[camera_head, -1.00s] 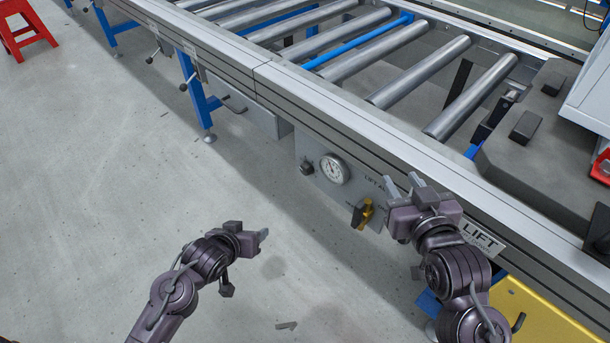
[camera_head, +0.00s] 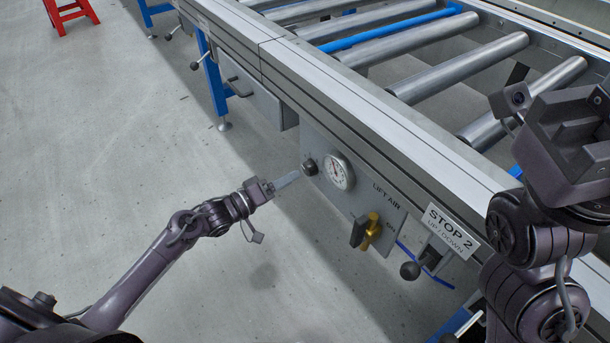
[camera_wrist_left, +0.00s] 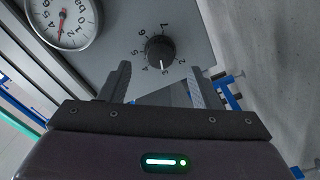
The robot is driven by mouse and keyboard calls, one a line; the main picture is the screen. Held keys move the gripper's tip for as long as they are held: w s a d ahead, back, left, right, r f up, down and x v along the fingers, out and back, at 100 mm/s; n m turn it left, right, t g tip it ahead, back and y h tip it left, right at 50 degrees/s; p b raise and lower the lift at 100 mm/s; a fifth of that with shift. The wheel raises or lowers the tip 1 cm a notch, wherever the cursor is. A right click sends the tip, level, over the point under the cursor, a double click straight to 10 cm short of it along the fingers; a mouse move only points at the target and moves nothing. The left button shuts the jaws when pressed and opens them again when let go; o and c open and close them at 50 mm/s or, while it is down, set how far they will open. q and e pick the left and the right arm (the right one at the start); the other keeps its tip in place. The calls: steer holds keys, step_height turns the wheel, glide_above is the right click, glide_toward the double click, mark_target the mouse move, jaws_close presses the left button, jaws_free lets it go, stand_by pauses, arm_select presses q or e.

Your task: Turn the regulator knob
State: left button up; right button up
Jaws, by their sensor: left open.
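The regulator knob (camera_head: 309,167) is a small black knob on the grey lift air panel (camera_head: 345,208), left of a round gauge (camera_head: 337,171). In the left wrist view the knob (camera_wrist_left: 160,49) has numbers around it and a white mark pointing down near 3. My left gripper (camera_head: 288,179) is open just in front of the knob, apart from it. In the left wrist view its two fingers (camera_wrist_left: 155,88) are spread below the knob. My right arm (camera_head: 545,215) is at the right; its fingertips cannot be made out.
A yellow-handled valve (camera_head: 367,230) and a black ball lever (camera_head: 411,270) by a STOP 2 label (camera_head: 452,229) sit right of the gauge. The roller conveyor (camera_head: 440,70) runs above the panel.

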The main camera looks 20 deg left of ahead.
mark_target(306, 171)
arm_select(q)
steer(key=b+x, duration=0.2)
steer(key=x, duration=0.3)
steer(key=c, duration=1)
